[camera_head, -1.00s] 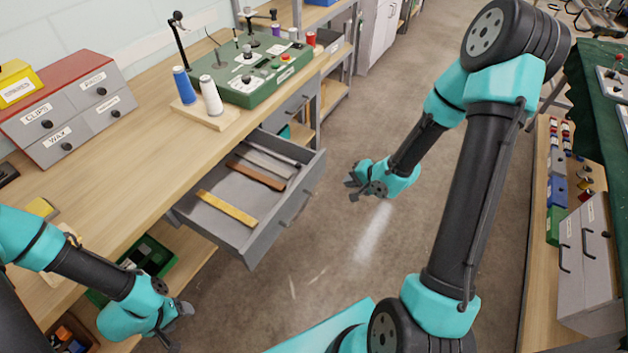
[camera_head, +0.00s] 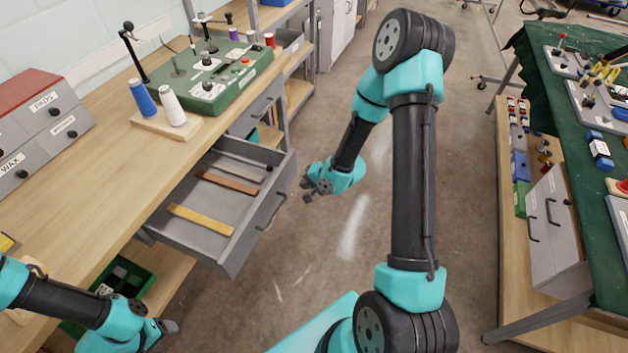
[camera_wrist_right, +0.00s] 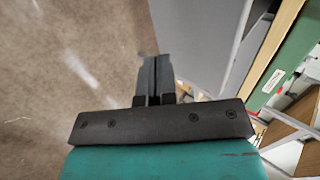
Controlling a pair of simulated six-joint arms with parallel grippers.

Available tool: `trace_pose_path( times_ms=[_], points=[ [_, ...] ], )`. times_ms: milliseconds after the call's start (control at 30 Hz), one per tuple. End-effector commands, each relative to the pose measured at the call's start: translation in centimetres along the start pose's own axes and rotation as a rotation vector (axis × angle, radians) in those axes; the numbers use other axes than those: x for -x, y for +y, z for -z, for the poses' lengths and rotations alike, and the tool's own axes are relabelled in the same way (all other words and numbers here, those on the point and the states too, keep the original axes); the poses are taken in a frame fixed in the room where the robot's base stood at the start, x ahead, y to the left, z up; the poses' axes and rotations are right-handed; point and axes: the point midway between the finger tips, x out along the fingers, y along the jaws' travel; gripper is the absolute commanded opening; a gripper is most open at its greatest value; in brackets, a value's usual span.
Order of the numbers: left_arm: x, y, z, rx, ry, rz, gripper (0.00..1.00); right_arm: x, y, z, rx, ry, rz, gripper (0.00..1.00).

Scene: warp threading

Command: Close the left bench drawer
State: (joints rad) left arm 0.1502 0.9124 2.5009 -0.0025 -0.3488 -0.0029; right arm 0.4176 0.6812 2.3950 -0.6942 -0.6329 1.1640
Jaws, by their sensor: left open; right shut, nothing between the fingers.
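The grey left bench drawer (camera_head: 224,247) is pulled out of the wooden bench in the head view. A yellow strip (camera_head: 200,220), a brown strip (camera_head: 228,182) and a grey strip lie in it. Its front with a bar handle (camera_head: 271,211) faces right. My right gripper (camera_head: 309,190) is just right of the drawer front, apart from it, and its fingers are shut and empty. In the right wrist view the shut fingers (camera_wrist_right: 154,82) point toward a grey panel at the right. My left gripper (camera_head: 168,328) is open at the lower left, below the bench edge, partly cut off by the frame.
The wooden bench (camera_head: 110,188) carries a green machine box (camera_head: 216,86), blue and white spools, and a grey drawer cabinet (camera_head: 62,125). A green crate (camera_head: 125,275) stands on the lower shelf. A second bench with a green cloth stands right. The floor between is clear.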

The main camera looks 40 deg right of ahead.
Motion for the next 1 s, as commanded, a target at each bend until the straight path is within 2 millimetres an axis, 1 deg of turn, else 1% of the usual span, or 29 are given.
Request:
trace_pose_path(
  times_ms=[33,167,233,400,567,1000],
  points=[
    [0.0,0.0,0.0,0.0,0.0,0.0,0.63,-0.9,0.0,0.0,0.001,-0.002,0.0,0.0],
    [0.0,0.0,0.0,0.0,0.0,0.0,0.63,-2.8,0.0,-0.1,0.002,-0.002,-0.001,0.0],
    [0.0,0.0,0.0,0.0,0.0,0.0,0.63,-3.5,-1.0,0.0,0.004,-0.001,0.001,0.0],
    [0.0,0.0,0.0,0.0,0.0,0.0,0.63,-4.9,-2.3,0.0,0.002,-0.001,0.0,0.0],
    [0.0,0.0,0.0,0.0,0.0,0.0,0.63,-5.3,-2.7,0.0,0.0,0.0,0.0,0.0],
    [0.0,0.0,0.0,0.0,0.0,0.0,0.63,-5.4,-2.7,0.1,-0.003,0.003,0.0,0.0]
  ],
)
